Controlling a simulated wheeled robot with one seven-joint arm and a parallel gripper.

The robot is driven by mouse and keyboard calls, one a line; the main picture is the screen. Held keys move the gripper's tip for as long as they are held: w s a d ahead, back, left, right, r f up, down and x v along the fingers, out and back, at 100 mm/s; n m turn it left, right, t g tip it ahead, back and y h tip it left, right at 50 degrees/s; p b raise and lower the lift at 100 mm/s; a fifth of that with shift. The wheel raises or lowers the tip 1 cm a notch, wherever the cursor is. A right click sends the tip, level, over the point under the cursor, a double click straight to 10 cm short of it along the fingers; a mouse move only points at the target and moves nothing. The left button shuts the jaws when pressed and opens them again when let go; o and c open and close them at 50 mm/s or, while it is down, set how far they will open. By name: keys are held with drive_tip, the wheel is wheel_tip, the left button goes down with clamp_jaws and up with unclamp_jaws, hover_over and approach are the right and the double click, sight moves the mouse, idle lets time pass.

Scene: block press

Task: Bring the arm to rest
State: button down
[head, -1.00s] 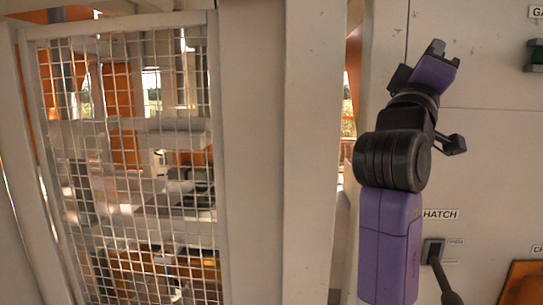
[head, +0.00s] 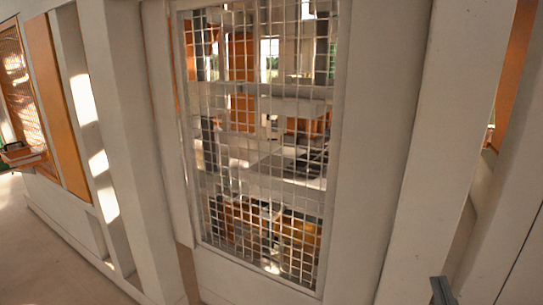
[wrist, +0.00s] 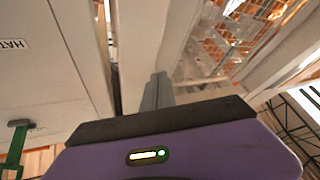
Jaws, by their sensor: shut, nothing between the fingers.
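My gripper (wrist: 157,92) is shut and empty in the wrist view. Its grey fingers point up from the dark bar of my purple wrist, toward pale posts. In the head view only a grey tip of my gripper (head: 441,290) shows at the bottom edge, right of centre. The rest of my arm is out of the head view.
A mesh window (head: 262,150) in a pale frame fills the middle of the head view. Pale posts (head: 420,150) stand right of it. Floor (head: 50,235) shows at lower left.

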drive_tip(key=s+a+f+m+g+y, duration=0.1)
drive_tip(key=s+a+f+g, duration=0.1)
drive_tip(key=s+f, duration=0.4)
drive_tip(key=s+a+f+m+g+y, duration=0.1)
drive_tip(key=s+f, duration=0.5)
drive_tip(key=s, duration=0.6)
drive_tip(key=s+a+f+m+g+y, duration=0.1)
drive_tip(key=s+a+f+g, duration=0.2)
drive_tip(key=s+f, duration=0.4)
drive_tip(key=s+g, duration=0.1)
drive_tip(key=s, duration=0.2)
drive_tip(key=shift+a+g+y, duration=0.3)
drive_tip(key=shift+g, duration=0.1)
